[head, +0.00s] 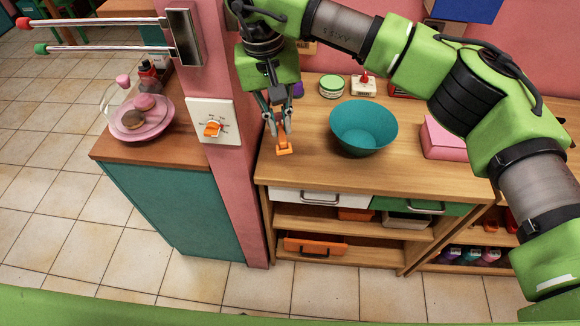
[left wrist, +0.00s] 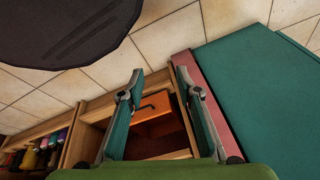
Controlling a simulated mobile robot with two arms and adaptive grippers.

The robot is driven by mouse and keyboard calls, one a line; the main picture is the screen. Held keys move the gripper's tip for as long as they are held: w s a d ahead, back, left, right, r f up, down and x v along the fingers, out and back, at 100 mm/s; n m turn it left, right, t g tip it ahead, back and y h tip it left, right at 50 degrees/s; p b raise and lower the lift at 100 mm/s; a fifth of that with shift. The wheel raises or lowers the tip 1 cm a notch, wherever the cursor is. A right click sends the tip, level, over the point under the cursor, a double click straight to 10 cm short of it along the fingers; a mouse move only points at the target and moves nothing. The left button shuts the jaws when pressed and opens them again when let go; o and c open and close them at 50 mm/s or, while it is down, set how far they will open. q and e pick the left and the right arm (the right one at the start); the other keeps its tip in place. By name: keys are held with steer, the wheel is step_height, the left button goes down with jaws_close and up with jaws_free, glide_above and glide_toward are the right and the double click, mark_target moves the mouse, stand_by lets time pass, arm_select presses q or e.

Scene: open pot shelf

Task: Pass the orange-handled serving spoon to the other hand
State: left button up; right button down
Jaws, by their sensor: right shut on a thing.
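My right gripper (head: 280,122) hangs fingers down over the left end of the wooden counter. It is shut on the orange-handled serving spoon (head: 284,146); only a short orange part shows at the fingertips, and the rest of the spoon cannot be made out. My left gripper (left wrist: 159,76) shows in the left wrist view with its two fingers wide apart and nothing between them. It faces the lower shelf, where an orange drawer or box shows beyond the fingers. The left gripper is not in the head view.
A teal bowl (head: 363,128) stands on the counter (head: 310,168) right of my right gripper. A pink box (head: 446,138) is farther right. A pink post (head: 240,170) with a white switch plate (head: 209,121) rises to the left. Tiled floor in front is free.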

arm_select(q)
steer(key=w+d+r+t, duration=0.3)
steer(key=w+d+r, duration=0.4)
steer(key=w+r, duration=0.35)
steer(key=n+t+y, duration=0.3)
steer(key=n+t, duration=0.5)
steer(key=t, duration=0.3)
glide_toward(282, 129)
step_height(282, 129, down, 3)
steer(key=w, duration=0.4)
steer(key=w+a, duration=0.1)
steer(key=w, duration=0.3)
steer(key=w+a, duration=0.1)
steer(key=w, duration=0.3)
steer(key=shift+w+r, duration=0.15)
steer(key=shift+w, duration=0.1)
